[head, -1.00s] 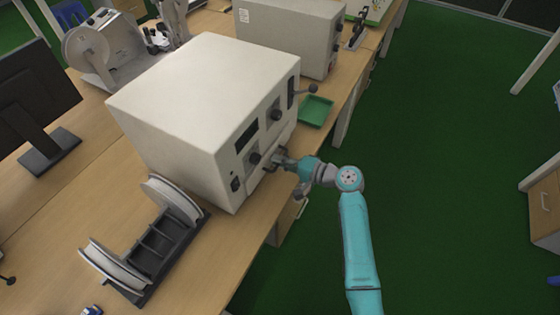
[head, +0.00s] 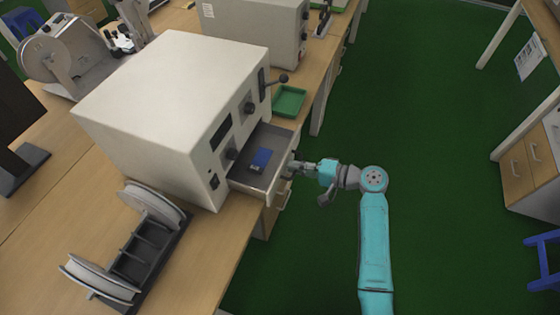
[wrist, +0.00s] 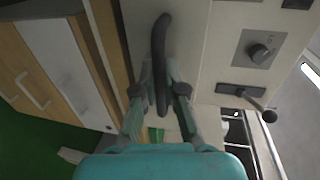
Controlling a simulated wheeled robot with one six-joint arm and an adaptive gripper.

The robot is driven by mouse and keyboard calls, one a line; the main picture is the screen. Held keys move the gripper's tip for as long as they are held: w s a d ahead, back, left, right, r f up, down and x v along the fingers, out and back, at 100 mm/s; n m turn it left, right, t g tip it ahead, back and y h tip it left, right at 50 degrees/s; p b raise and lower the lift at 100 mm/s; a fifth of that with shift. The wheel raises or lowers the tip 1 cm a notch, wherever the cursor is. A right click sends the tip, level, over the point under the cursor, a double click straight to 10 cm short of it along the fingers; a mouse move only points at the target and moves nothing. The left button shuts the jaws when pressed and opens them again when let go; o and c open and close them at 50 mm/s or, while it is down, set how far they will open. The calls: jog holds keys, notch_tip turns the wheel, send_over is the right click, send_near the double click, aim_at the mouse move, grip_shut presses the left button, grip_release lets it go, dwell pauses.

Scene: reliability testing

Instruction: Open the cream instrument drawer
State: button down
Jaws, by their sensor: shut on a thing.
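The cream instrument (head: 150,110) stands on the wooden bench in the head view. Its drawer (head: 250,184) is pulled out of the lower front, and its grey inside shows. A small blue object (head: 261,158) lies in the drawer. My gripper (head: 292,168) is at the drawer's front, to the right of the instrument. In the wrist view, my gripper (wrist: 160,90) is shut on the dark curved handle (wrist: 160,40), with a finger on each side of it. In the head view the gripper partly hides the handle.
A green tray (head: 288,101) lies on the bench behind the drawer. A rack with white reels (head: 130,245) stands at the front left. A second cream box (head: 255,32) is behind. Green floor is open to the right, with a blue stool (head: 544,262) at the right edge.

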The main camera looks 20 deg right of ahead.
jog(key=shift+f+v, duration=0.25)
jog(key=shift+v, duration=1)
jog(key=c, duration=1.2)
grip_release()
jog(key=v, duration=1.2)
jog(key=shift+f, duration=0.15)
